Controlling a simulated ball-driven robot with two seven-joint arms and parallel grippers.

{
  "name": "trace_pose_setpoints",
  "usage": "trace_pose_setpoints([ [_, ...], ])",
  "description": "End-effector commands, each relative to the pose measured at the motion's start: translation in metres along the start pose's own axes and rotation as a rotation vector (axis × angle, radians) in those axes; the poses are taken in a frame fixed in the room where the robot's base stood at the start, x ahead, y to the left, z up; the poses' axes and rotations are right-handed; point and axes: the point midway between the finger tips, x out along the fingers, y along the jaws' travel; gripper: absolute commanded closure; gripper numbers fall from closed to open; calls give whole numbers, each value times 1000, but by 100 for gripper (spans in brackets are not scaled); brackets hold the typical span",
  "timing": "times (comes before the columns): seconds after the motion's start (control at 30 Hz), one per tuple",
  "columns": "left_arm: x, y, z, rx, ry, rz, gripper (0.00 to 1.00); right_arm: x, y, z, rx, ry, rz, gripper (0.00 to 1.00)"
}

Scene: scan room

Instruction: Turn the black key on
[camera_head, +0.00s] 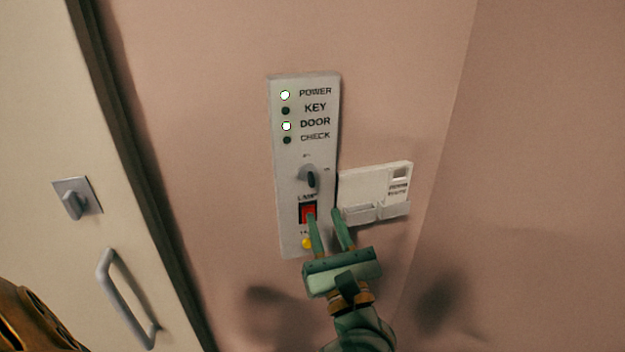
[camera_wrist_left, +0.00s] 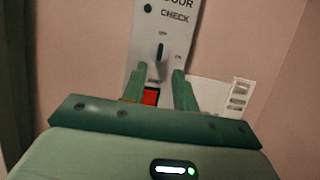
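The black key (camera_head: 311,178) sits in a grey round lock on a pale upright wall panel (camera_head: 289,230). It looks roughly upright, with small blurred marks above it and to its right; it also shows in the left wrist view (camera_wrist_left: 161,51). The POWER and DOOR lamps are lit; the KEY lamp (camera_head: 285,111) and CHECK lamp are dark. My left gripper (camera_head: 322,211) is open and empty, its green fingers pointing up at the panel just below the key. Whether the fingers touch the panel I cannot tell. My right gripper is not in view.
A red switch (camera_head: 307,213) and a yellow button (camera_head: 306,243) sit below the key, close to the left finger. A white card holder (camera_head: 375,197) is on the wall to the right. A door with a grey handle (camera_head: 127,300) and a turn knob (camera_head: 75,204) stands left.

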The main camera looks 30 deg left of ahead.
Motion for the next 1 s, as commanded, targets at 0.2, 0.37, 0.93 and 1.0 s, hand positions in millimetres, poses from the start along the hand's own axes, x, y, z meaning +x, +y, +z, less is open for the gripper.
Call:
trace_pose_setpoints([
  [0.2,53,0,3,3,-5,0,71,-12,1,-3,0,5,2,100],
  [0.37,75,0,1,3,-2,-1,71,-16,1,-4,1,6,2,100],
  [0.93,84,0,0,3,-1,-1,100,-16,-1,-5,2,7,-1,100],
  [1.0,84,0,0,3,-1,-1,100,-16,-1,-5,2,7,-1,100],
])
